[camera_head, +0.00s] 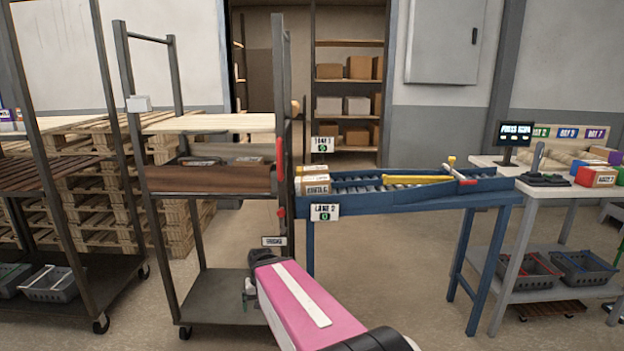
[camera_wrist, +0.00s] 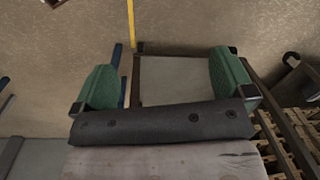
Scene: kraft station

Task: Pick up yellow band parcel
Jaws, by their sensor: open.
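I cannot make out a parcel with a clear yellow band in either view. Cardboard parcels (camera_head: 312,186) with white labels sit at the left end of the blue roller conveyor (camera_head: 400,203). My gripper (camera_head: 249,290) is low in front of the wheeled rack, at the far end of my pink arm link, small and partly hidden in the head view. In the wrist view my gripper (camera_wrist: 165,80) is open, its green pads wide apart. Nothing is held between them; a flat grey surface and the floor show beyond.
A wheeled rack (camera_head: 210,183) with shelves stands left of the conveyor, with pallets (camera_head: 85,160) behind. The right table (camera_head: 570,190) holds a screen (camera_head: 515,132) and colored boxes (camera_head: 596,176). Floor before the conveyor is clear.

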